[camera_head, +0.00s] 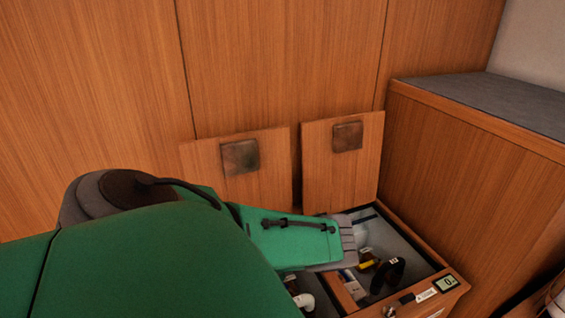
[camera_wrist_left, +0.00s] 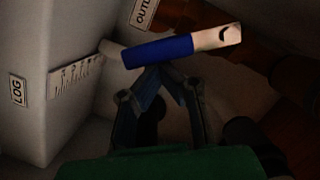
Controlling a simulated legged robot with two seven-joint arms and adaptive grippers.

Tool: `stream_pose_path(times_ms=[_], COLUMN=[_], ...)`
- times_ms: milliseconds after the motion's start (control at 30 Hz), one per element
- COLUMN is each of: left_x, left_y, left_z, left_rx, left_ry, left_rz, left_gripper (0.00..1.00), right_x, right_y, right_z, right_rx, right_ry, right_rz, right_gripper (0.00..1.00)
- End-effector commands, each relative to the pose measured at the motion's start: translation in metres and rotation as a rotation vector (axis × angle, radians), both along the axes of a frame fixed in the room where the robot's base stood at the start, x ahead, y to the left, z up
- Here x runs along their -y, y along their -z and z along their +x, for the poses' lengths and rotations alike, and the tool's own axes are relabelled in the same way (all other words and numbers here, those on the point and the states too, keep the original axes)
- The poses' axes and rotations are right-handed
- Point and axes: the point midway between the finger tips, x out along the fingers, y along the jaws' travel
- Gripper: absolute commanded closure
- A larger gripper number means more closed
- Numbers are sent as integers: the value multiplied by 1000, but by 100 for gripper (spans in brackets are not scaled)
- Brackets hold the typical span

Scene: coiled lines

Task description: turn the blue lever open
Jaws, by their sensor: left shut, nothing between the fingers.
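The blue lever (camera_wrist_left: 157,52) shows in the left wrist view as a blue sleeve on a pale bar. It runs from a pale fitting at the left up to a squared pale end at the right. My left gripper (camera_wrist_left: 160,73) is shut and empty, its fingertips just below the blue sleeve. I cannot tell whether they touch it. In the head view my green left arm reaches into an open compartment, and its gripper and the lever are hidden there. My right gripper is in neither view.
The open compartment (camera_head: 440,261) has wooden edges and holds a black loop-shaped part (camera_head: 388,275) and a yellow part (camera_head: 368,263). A small display (camera_head: 446,284) sits on its rim. Two wooden panels (camera_head: 342,165) stand behind. A LOG label (camera_wrist_left: 17,90) and a scale (camera_wrist_left: 75,76) mark the pale wall.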

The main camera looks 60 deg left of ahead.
Motion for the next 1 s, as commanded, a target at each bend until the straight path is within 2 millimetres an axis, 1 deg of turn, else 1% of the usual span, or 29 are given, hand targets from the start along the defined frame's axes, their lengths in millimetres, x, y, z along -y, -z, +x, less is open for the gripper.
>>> stream_pose_path(times_ms=[200,500,733,1000], left_x=[-11,-20,-23,-23], left_y=[0,0,-1,0], left_z=[10,22,28,31], left_rx=[2,4,4,6], left_ry=[199,407,495,529], left_rz=[2,1,1,0], left_gripper=[100,100,100,100], right_x=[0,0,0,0], right_y=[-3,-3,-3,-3], right_z=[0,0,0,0], right_rx=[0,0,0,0], right_ry=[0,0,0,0], right_rz=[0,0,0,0], right_gripper=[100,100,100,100])
